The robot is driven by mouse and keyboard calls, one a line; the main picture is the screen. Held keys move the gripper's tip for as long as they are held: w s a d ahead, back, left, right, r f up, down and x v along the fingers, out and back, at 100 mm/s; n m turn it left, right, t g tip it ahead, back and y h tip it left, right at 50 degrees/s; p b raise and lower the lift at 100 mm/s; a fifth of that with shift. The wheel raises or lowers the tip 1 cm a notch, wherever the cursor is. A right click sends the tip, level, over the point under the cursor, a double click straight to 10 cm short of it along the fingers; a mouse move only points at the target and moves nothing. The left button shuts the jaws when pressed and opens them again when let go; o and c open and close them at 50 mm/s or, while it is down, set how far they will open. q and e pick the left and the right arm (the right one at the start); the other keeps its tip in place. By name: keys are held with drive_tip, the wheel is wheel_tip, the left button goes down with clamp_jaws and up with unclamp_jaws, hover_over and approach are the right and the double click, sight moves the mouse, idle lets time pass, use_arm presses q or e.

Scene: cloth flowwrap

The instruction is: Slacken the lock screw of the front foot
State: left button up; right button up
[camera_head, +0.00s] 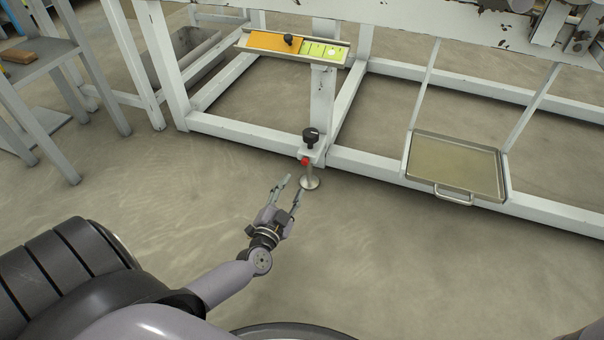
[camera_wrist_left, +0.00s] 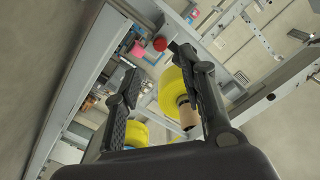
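The front foot (camera_head: 310,183) is a round metal pad on a short stem under the corner of the white frame. Its red lock screw (camera_head: 305,161) sticks out just above the pad, and a black knob (camera_head: 310,136) stands on top. My left gripper (camera_head: 293,185) is open and empty, low and just left of the foot, its fingers pointing up toward it. In the left wrist view, the red lock screw (camera_wrist_left: 160,43) shows beyond and between the open fingertips of the left gripper (camera_wrist_left: 155,57), not touching them. My right gripper is not in view.
A shallow metal pan (camera_head: 455,165) with a handle hangs at the right. A grey table (camera_head: 40,62) stands at the left. The floor in front of the foot is clear.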

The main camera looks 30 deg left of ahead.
sight(304, 163)
use_arm(q)
drive_tip(key=b+x, duration=0.3)
drive_tip(key=x, duration=0.5)
drive_tip(key=shift+f+b, duration=0.15)
drive_tip(key=shift+b, duration=0.15)
drive_tip(key=shift+w+a, duration=0.2)
drive_tip(key=shift+w, duration=0.4)
drive_tip(key=shift+c, duration=0.4)
clamp_jaws()
